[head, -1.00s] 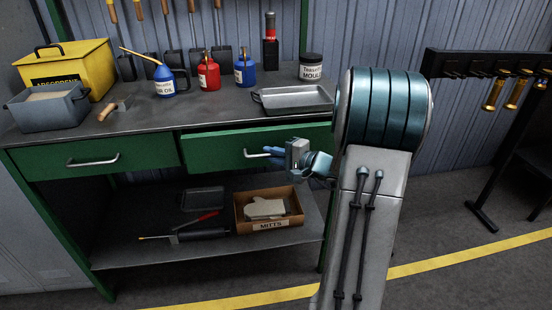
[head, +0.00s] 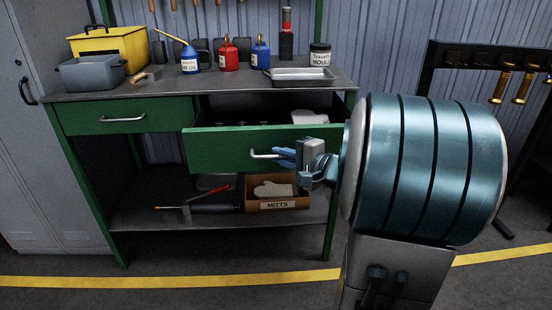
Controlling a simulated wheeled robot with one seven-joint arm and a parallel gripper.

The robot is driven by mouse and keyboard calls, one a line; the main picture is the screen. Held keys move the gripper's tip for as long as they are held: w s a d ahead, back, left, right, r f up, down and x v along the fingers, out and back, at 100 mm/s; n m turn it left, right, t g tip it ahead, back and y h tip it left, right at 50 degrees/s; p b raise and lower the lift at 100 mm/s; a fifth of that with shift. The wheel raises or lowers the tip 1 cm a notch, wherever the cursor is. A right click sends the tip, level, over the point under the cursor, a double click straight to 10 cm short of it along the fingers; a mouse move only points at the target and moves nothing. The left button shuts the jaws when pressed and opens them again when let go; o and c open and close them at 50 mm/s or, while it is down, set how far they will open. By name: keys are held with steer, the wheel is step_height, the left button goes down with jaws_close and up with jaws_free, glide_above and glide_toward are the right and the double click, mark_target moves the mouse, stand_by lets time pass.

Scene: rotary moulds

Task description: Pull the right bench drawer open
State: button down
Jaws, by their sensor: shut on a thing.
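The right bench drawer (head: 225,150) is green and stands well out from the bench, with its inside showing. Several dark items and a pale cloth-like item (head: 310,117) are in it. My gripper (head: 284,156) is at the right part of the drawer's metal handle (head: 262,155), shut on it. The far end of the handle's bar is hidden by the fingers. The left bench drawer (head: 80,117) is closed.
The bench top (head: 215,84) holds oil cans, a grey tray (head: 303,75), a yellow box (head: 115,45) and a grey bin (head: 92,72). A mitts box (head: 278,204) sits on the lower shelf. A rack (head: 440,70) stands at right. The floor in front is clear.

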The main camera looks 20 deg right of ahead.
steer(key=shift+s, duration=0.25)
steer(key=c, duration=1.5)
jaws_free()
steer(key=shift+a, duration=0.1)
steer(key=p+v, duration=0.2)
steer(key=v, duration=1.2)
steer(key=shift+w+a+r, duration=0.1)
